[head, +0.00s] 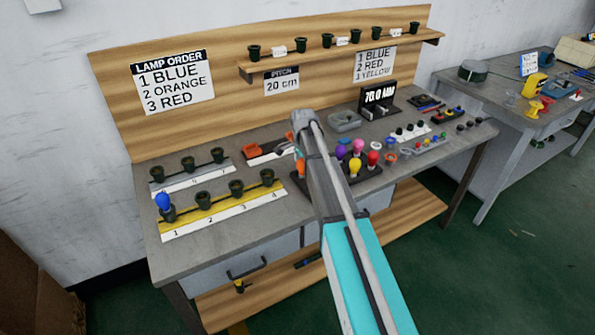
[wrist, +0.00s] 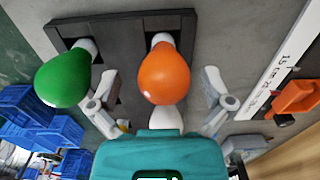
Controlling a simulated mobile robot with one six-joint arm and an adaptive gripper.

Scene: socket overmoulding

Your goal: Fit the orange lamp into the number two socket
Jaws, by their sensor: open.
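The orange lamp (wrist: 163,76) stands in a dark rack in the wrist view, bulb towards the camera. My gripper (wrist: 160,98) is open, with one finger on each side of the orange lamp. Small gaps show, so the fingers look apart from it. A green lamp (wrist: 63,79) stands just left of the left finger. In the head view my arm hides most of the gripper and part of the lamp rack. The number two socket (head: 203,201) is dark and empty on the yellow strip (head: 222,209). A blue lamp (head: 163,201) sits upright in socket one.
Purple, pink, yellow and red lamps (head: 374,158) stand close together in the rack, right of my arm. A second socket strip (head: 191,180) lies behind the yellow one. The lamp order sign (head: 172,82) reads blue, orange, red. Bare bench (head: 240,232) lies in front of the yellow strip.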

